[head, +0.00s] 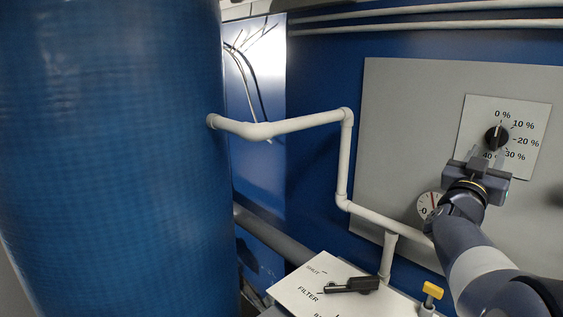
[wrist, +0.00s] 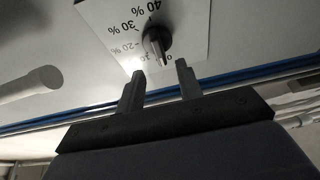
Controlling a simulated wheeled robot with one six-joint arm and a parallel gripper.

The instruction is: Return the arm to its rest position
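My gripper (head: 482,158) is in front of the dial panel at the right of the head view, at the end of my raised, outstretched arm. In the wrist view its two fingers (wrist: 159,76) stand apart with nothing between them, so it is open and empty. A black knob (head: 497,137) sits on a white percent scale (head: 533,120), its pointer up toward 0 %. In the wrist view the knob (wrist: 157,44) lies just beyond the fingertips and appears apart from them. The arm's rest position is not marked in view.
A large blue tank (head: 110,150) fills the left. White pipe (head: 290,125) runs from it to the grey panel (head: 400,110). Below are a gauge (head: 427,204), a white plate (head: 300,290) with a black lever (head: 350,286), and a yellow-handled valve (head: 432,290) close to my arm.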

